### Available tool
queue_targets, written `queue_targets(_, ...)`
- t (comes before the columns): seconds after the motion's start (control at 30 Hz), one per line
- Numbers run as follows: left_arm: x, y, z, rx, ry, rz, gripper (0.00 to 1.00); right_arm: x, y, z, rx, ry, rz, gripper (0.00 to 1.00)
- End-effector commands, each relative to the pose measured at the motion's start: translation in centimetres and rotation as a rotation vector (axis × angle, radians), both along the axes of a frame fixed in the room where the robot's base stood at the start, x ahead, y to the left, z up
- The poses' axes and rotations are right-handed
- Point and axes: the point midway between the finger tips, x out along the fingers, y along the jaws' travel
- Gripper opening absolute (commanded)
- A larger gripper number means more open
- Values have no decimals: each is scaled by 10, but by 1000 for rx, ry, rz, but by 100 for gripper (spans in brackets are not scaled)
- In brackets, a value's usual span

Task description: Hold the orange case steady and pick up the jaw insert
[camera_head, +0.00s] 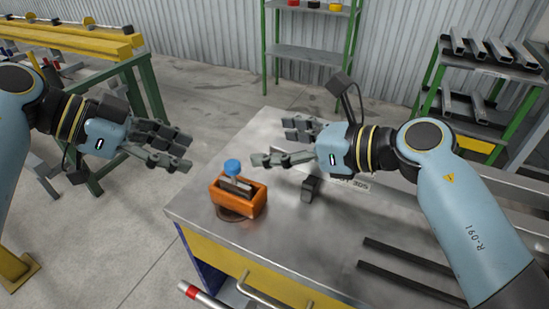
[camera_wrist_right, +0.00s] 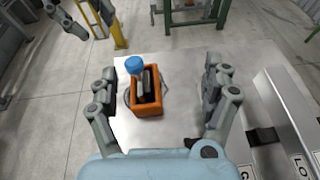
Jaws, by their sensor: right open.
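The orange case (camera_head: 240,200) is an open box at the left end of the metal table. It also shows in the right wrist view (camera_wrist_right: 148,110). A dark grey jaw insert (camera_head: 238,184) stands in it, its lower part hidden by the case walls. A blue round cap (camera_head: 233,166) sticks up at the case's back edge. My left gripper (camera_head: 182,152) is off to the left of the case, beyond the table edge, with its fingers apart and empty. My right gripper (camera_head: 268,142) is open and empty, up and to the right of the case.
The metal table (camera_head: 215,256) has a dark block (camera_head: 311,187) right of the case and two dark bars (camera_head: 410,265) at the front right. A shelf with metal channels (camera_head: 490,60) stands behind right. A yellow-beamed rack (camera_head: 70,40) stands behind left.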

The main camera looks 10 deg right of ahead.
Motion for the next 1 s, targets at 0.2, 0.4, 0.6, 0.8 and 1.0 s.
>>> queue_targets(0.2, 0, 0, 0, 0, 0, 0, 38, -29, 15, -12, -77, 3, 82, 83)
queue_targets(0.4, 0, 0, 0, 0, 0, 0, 38, -31, 15, -40, -80, 8, 84, 83)
queue_targets(0.6, 0, 0, 0, 0, 0, 0, 38, -30, 15, -84, -78, 8, 84, 83)
queue_targets(0.8, 0, 0, 0, 0, 0, 0, 38, -10, 41, -103, -75, 4, 83, 83)
queue_targets(1.0, 0, 0, 0, 0, 0, 0, 38, 5, 62, -114, -79, 4, 82, 83)
